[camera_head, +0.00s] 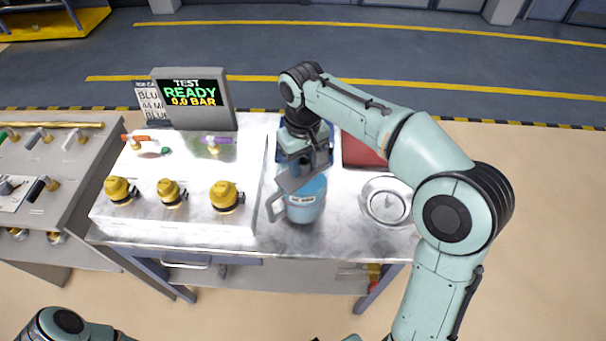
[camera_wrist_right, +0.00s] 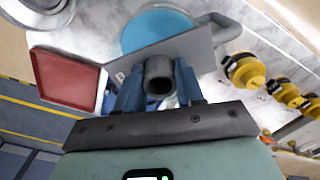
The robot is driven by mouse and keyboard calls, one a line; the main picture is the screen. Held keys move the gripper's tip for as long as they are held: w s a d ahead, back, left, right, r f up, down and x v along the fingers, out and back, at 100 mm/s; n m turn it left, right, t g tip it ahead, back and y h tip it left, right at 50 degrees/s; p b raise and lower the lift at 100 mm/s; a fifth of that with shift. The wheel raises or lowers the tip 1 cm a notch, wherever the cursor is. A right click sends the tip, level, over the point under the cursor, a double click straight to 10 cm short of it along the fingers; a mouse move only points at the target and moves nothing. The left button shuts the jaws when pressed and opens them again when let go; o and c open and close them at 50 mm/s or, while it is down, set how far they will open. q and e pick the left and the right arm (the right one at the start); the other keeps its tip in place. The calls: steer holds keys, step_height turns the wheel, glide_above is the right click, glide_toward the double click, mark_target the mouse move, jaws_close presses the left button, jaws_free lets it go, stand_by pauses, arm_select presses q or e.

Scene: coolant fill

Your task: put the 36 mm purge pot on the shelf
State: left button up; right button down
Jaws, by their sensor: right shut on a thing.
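The purge pot (camera_head: 305,205) looks like a blue round body with a small white label, too small to read surely. A grey plate and a curved grey handle show at its upper left side. In the right wrist view the blue body (camera_wrist_right: 152,28) is partly hidden behind the grey plate. My right gripper (camera_wrist_right: 159,85) is shut on a dark hollow stub at the plate, above the pot in the head view. The pot appears upright over the steel table (camera_head: 335,225); whether its base touches cannot be told. My left gripper is out of view.
A red tray (camera_head: 362,150) and a round metal dish (camera_head: 386,202) sit right of the pot. At left stands a white block with several yellow caps (camera_head: 170,193) and a screen (camera_head: 192,95) reading "TEST READY 0.0 BAR".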

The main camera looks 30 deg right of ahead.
mark_target(303, 175)
steer(key=shift+f+b, duration=0.35)
steer(key=shift+f, duration=1.65)
steer(key=shift+w+f, duration=0.1)
steer(key=shift+f, duration=0.05)
steer(key=c, duration=0.7)
jaws_free()
steer(key=shift+f, duration=0.1)
